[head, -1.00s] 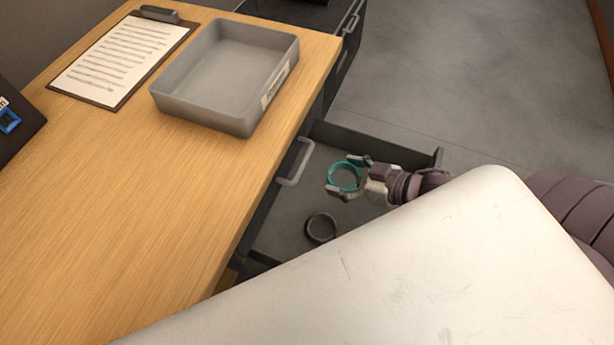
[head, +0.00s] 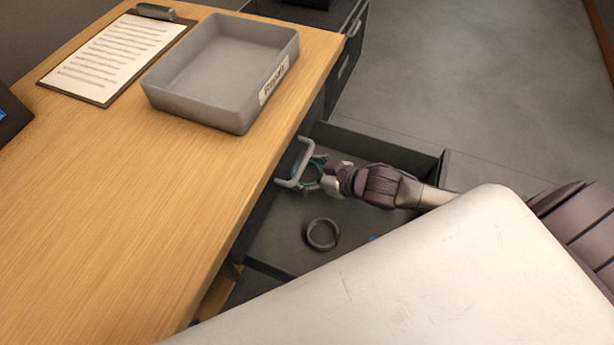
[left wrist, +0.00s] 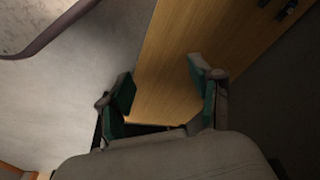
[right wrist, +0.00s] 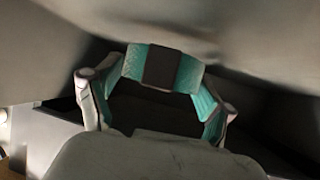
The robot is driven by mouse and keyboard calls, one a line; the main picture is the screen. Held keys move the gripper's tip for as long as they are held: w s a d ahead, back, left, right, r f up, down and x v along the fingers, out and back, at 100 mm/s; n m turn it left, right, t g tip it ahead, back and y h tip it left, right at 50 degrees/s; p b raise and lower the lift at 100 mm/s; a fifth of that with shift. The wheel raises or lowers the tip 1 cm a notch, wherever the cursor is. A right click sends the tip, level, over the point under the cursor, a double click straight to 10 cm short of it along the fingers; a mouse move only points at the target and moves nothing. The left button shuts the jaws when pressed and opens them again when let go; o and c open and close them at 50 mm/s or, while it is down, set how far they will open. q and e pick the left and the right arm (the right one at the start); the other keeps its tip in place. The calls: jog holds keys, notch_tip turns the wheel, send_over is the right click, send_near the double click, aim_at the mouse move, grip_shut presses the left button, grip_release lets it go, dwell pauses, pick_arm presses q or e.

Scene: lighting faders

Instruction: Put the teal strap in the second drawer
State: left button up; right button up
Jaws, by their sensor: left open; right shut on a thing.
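The teal strap (head: 318,163) is a ring-shaped band. My right gripper (head: 308,177) is shut on it, over the far part of an open grey drawer (head: 285,238) and close to the desk front. In the head view a pale handle (head: 281,182) partly covers the strap. The right wrist view shows the strap (right wrist: 192,72) with a dark patch, between the fingers of my right gripper (right wrist: 155,100). My left gripper (left wrist: 160,88) is open and empty in the left wrist view; the head view does not show it.
A dark ring (head: 322,234) lies on the drawer floor, with a small blue thing (head: 374,238) partly hidden nearby. A grey labelled tray (head: 225,105) and a clipboard (head: 115,55) rest on the wooden desk (head: 150,220). Another dark drawer (head: 348,50) stands out further back.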

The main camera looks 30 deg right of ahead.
pick_arm(q)
jog(key=shift+r, duration=1)
pick_arm(e)
jog(key=shift+f, duration=0.8)
jog(key=shift+f, duration=0.1)
jog(key=o, duration=0.7)
pick_arm(q)
jog(key=shift+r, duration=0.1)
pick_arm(e)
jog(key=shift+s+r, duration=0.1)
jog(key=shift+r, duration=0.1)
jog(key=p+v, duration=0.3)
jog(key=v, duration=0.7)
jog(key=shift+s+d+r, duration=0.1)
jog(key=shift+s+d, duration=0.15)
pick_arm(q)
notch_tip(320, 180, down, 12)
jog(key=s, duration=0.2)
jog(key=shift+s+g, duration=0.2)
jog(key=shift+g, duration=0.1)
pick_arm(e)
jog(key=shift+s+d+r, duration=0.25)
jog(key=shift+s+d, duration=0.05)
jog(key=shift+s, duration=0.1)
pick_arm(q)
jog(key=shift+a+r, duration=0.1)
